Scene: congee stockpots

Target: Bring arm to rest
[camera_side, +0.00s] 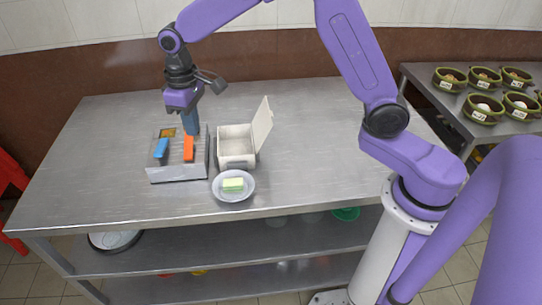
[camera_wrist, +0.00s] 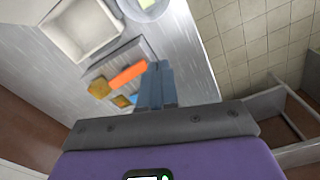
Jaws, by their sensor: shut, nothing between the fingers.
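My gripper (camera_side: 191,130) points down over the back of a grey metal holder (camera_side: 180,174) on the steel table. Its blue-grey fingers also show in the wrist view (camera_wrist: 158,68), shut together with nothing between them. The holder has a blue piece (camera_side: 160,149), an orange piece (camera_side: 188,149) and a small yellow-orange piece (camera_side: 168,132). The orange piece also shows beside my fingers in the wrist view (camera_wrist: 128,76). The side view does not tell whether my fingertips touch the holder; their tips are partly hidden behind it.
A white box (camera_side: 236,157) with its lid standing open is right of the holder. A white plate (camera_side: 222,195) with a green-and-yellow sponge (camera_side: 233,185) stands near the front edge. Bowls (camera_side: 483,108) stand on a second table at right. The main table's left and back are clear.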

